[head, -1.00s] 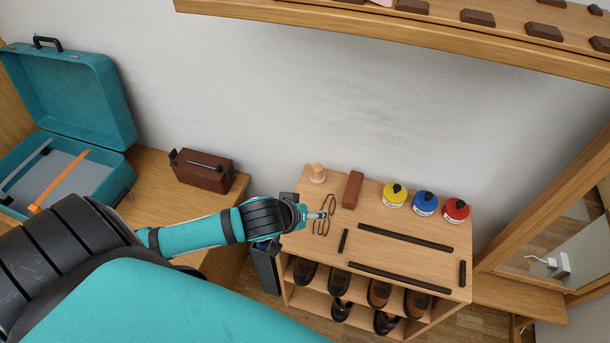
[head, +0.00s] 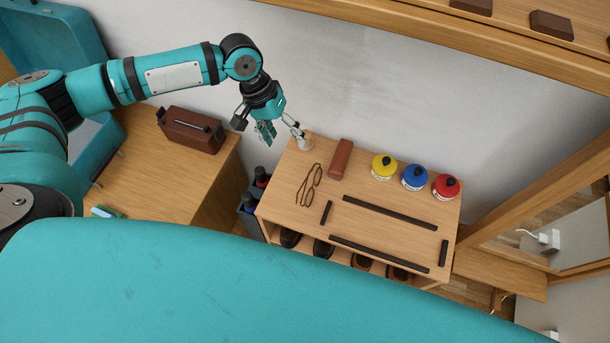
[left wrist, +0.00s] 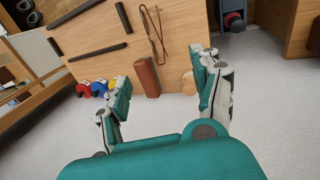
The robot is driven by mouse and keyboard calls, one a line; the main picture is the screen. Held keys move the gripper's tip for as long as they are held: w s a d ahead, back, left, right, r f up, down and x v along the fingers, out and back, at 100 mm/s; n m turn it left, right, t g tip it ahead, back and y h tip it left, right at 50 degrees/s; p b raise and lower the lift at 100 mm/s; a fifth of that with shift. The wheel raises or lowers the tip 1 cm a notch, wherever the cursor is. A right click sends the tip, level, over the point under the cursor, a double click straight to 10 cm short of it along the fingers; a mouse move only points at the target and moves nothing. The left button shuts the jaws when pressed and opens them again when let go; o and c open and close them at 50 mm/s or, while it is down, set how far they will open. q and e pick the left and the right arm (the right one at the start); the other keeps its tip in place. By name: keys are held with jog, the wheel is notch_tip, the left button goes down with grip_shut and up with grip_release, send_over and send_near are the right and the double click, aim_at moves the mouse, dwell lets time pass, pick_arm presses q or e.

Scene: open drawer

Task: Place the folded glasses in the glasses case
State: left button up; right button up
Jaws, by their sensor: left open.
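The brown folded glasses (head: 309,185) lie on the left part of the small wooden shelf top (head: 385,190). A reddish-brown elongated box (head: 340,158), which looks like the glasses case, lies beside them to the right; it looks closed. In the left wrist view, the glasses (left wrist: 153,35) and the box (left wrist: 147,77) show beyond my fingers. My left gripper (head: 283,131) is open and empty, up by the wall behind the shelf's back left corner. Its fingers (left wrist: 162,85) stand wide apart in the left wrist view. My right gripper is not in view.
A round wooden item (head: 305,141) stands at the shelf's back left corner, close to my fingers. Dark strips lie in front. A brown handled box (head: 190,130) sits left. A wall shelf (head: 430,25) overhangs.

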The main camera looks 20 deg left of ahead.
pick_arm(q)
send_near(308, 179)
jog(key=x, duration=0.3)
jog(key=shift+a, duration=0.1)
jog(key=shift+f, duration=0.5)
jog(key=x, duration=0.5)
jog(key=shift+d, duration=0.25)
jog(key=shift+r, duration=0.1)
jog(key=c, duration=1.1)
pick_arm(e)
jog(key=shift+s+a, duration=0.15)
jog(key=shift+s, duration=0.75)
